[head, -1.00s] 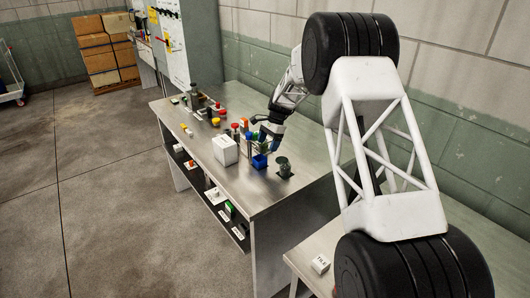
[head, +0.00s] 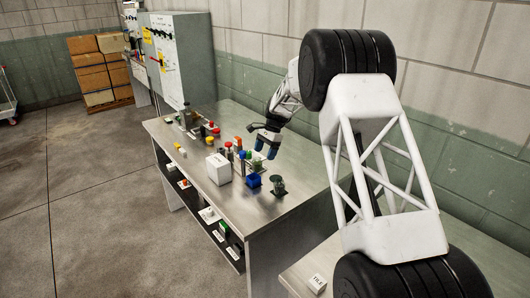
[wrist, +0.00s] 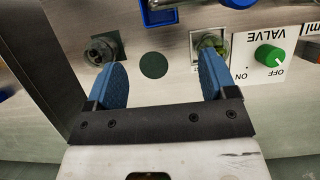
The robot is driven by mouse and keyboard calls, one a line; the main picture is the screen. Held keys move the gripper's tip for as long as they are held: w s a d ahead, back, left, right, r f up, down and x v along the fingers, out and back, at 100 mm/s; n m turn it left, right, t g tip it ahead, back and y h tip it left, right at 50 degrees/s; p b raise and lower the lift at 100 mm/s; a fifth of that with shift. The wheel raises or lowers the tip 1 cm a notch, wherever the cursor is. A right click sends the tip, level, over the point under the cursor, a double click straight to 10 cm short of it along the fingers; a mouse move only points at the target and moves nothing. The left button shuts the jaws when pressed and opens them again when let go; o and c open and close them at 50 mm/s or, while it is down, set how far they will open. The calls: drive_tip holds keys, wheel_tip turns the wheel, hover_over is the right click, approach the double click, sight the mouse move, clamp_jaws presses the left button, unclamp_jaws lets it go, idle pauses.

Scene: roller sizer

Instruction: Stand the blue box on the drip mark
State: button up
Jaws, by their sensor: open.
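The blue box (head: 253,181) stands on the steel bench between a white box and a dark cup. In the wrist view a blue part that looks like it (wrist: 160,14) shows at the top edge, cut off. My gripper (head: 266,150) is open and empty above the bench, just behind the blue box in the head view. Its two blue fingers (wrist: 165,78) are wide apart in the wrist view. A flat dark green round spot (wrist: 153,65) shows between them on the steel; it may be the drip mark, but I cannot be sure.
The dark cup (head: 278,186) is right of the blue box, and the white box (head: 218,168) left. Several bottles crowd farther back. The bench's front right is bare.

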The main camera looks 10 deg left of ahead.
idle(0.3)
drive_tip(key=s+d+r+n+t, duration=0.1)
drive_tip(key=s+d+r, duration=0.5)
drive_tip(key=s+r, duration=0.25)
drive_tip(key=s+d+r+n+t+h, duration=0.1)
drive_tip(key=s+d+r+n, duration=0.1)
drive_tip(key=s+d+r, duration=0.65)
drive_tip(key=s+d+r+n+t, duration=0.1)
drive_tip(key=s+d+r, duration=0.45)
drive_tip(key=s, duration=0.55)
drive_tip(key=s+d+f+n+t, duration=0.1)
drive_tip(key=s+d, duration=0.2)
drive_tip(key=s, duration=0.9)
drive_tip(key=s+d+f+n+t+h, duration=0.1)
drive_tip(key=s+d, duration=0.3)
drive_tip(key=s, duration=0.8)
drive_tip(key=s+d+f+n+h, duration=0.1)
drive_tip(key=s+d+n, duration=0.1)
drive_tip(key=s, duration=0.9)
drive_tip(key=shift+s+d+n+t, duration=0.4)
drive_tip(key=shift+d, duration=0.25)
